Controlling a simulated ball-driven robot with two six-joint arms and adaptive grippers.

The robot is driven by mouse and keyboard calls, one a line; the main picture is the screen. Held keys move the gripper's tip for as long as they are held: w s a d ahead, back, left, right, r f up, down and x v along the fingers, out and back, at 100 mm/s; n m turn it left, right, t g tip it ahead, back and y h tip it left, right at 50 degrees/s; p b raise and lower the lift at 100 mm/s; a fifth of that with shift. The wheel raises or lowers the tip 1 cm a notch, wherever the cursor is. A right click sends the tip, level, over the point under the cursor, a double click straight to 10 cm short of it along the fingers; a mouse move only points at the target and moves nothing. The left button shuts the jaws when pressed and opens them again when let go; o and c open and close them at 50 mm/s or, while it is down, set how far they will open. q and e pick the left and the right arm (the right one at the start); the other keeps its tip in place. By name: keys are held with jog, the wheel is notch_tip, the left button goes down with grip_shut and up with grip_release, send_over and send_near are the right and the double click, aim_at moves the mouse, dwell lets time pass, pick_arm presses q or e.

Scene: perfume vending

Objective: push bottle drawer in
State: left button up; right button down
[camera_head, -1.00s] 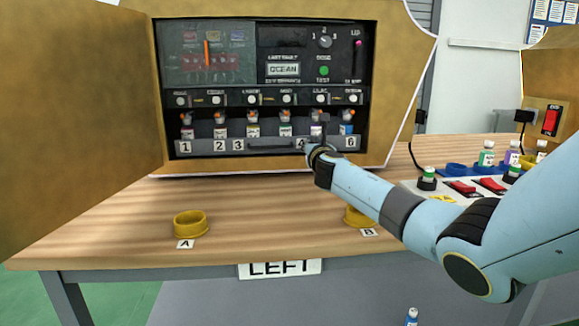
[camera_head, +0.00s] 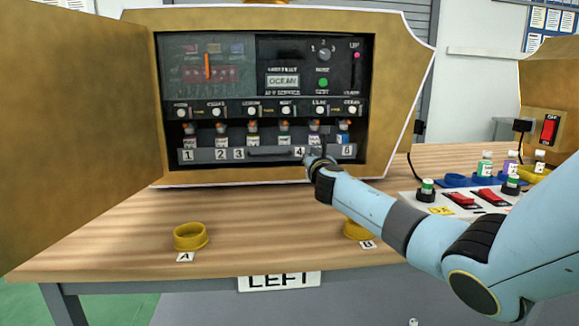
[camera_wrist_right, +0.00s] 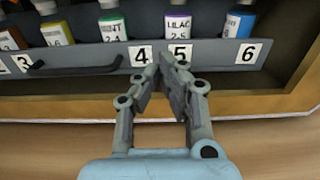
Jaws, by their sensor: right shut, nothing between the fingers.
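The bottle drawer (camera_head: 225,155) is a dark grey tray low in the open gold cabinet, with number labels and a dark handle (camera_head: 270,152). It holds a row of small bottles with coloured labels, their tops close under the panel of knobs. My right gripper (camera_head: 317,160) is shut and empty, at the drawer front between labels 4 and 6. In the right wrist view its fingertips (camera_wrist_right: 166,62) are at the drawer front (camera_wrist_right: 105,58), between labels 4 and 5; they look to be touching it. The gripper hides label 5 in the head view. My left gripper is out of view.
The open cabinet door (camera_head: 80,130) stands at the left. Yellow rings lie on the wooden table (camera_head: 120,225), one by label A (camera_head: 190,238) and one by label B, partly behind my right arm. A switch panel and bottles stand at the right.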

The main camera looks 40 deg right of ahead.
jog(key=p+v, duration=0.3)
jog(key=v, duration=0.4)
jog(key=shift+s+a+p, duration=0.2)
jog(key=shift+s+p, duration=0.1)
jog(key=shift+p, duration=0.05)
jog(key=shift+s+a, duration=0.2)
jog(key=shift+s, duration=0.1)
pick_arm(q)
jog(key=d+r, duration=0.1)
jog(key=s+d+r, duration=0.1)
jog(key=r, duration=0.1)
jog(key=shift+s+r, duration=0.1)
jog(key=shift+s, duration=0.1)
pick_arm(e)
jog(key=shift+f, duration=0.1)
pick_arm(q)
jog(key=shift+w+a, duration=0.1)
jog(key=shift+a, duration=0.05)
